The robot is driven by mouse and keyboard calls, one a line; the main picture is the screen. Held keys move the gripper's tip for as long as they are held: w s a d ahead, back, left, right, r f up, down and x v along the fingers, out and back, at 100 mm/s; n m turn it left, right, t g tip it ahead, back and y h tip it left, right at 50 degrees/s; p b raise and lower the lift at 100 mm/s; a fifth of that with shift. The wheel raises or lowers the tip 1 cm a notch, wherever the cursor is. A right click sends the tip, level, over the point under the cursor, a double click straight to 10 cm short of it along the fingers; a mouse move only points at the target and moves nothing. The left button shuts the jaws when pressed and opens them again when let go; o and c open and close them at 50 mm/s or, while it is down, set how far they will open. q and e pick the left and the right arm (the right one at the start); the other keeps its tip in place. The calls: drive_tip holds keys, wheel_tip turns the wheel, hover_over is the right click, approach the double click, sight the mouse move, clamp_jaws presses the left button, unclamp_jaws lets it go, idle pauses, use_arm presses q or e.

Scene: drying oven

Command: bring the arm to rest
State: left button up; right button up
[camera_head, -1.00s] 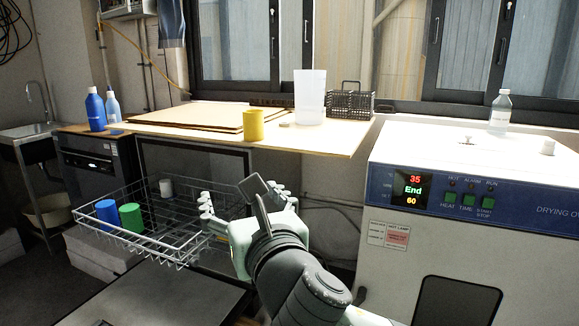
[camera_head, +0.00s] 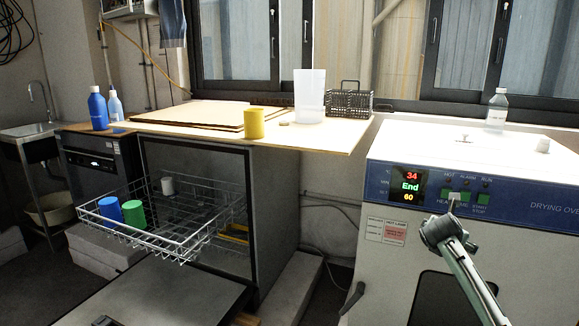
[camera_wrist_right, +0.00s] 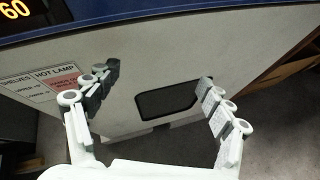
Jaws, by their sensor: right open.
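My right gripper (camera_wrist_right: 158,76) is open and empty in the right wrist view, its two fingers spread wide in front of the drying oven's pale front (camera_wrist_right: 110,115). In the head view a slim part of my right arm (camera_head: 466,262) reaches up from the lower right, in front of the oven (camera_head: 382,265). Its dark upper end overlaps the button panel; I cannot tell whether it touches. The oven's display (camera_head: 407,187) reads 34, End and 60. My left gripper is not in view.
A wire rack (camera_head: 165,245) holding a blue cup (camera_head: 108,211) and a green cup (camera_head: 133,213) sticks out of an open cabinet at left. A yellow cup (camera_head: 254,124) and a clear beaker (camera_head: 310,97) stand on the wooden worktop (camera_head: 335,143). A bottle (camera_head: 498,110) stands on the oven.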

drive_tip(key=s+d+f+m+g, duration=0.1)
drive_tip(key=s+d+f+g, duration=0.15)
drive_tip(key=d+f, duration=0.35)
drive_tip(key=w+a+m+t+y, duration=0.2)
drive_tip(key=a+m, duration=0.1)
drive_tip(key=m, duration=0.9)
drive_tip(key=w+a+m+t+y, duration=0.1)
drive_tip(key=w+a+m+y, duration=0.15)
drive_tip(key=m, duration=0.95)
drive_tip(key=s+a+f+g, duration=0.2)
drive_tip(key=s+a+f, duration=0.2)
drive_tip(key=s+f, duration=0.65)
drive_tip(key=s+a+f+g, duration=0.1)
drive_tip(key=s+a+f, duration=0.3)
drive_tip(key=s+f, duration=0.65)
drive_tip(key=s+a+f+g, duration=0.1)
drive_tip(key=s+f, duration=0.3)
drive_tip(key=s, duration=0.4)
drive_tip(key=s+a+f+g+y, duration=0.1)
drive_tip(key=s+a+f, duration=0.2)
drive_tip(key=s, duration=0.5)
drive_tip(key=s+a+f+g+y, duration=0.1)
drive_tip(key=s+a+f, duration=0.1)
drive_tip(key=s+f, duration=0.3)
drive_tip(key=s, duration=0.3)
drive_tip(key=shift+a+f+n+g, duration=0.25)
drive_tip(key=shift+f+n+g, duration=0.05)
drive_tip(key=shift+f+g, duration=0.1)
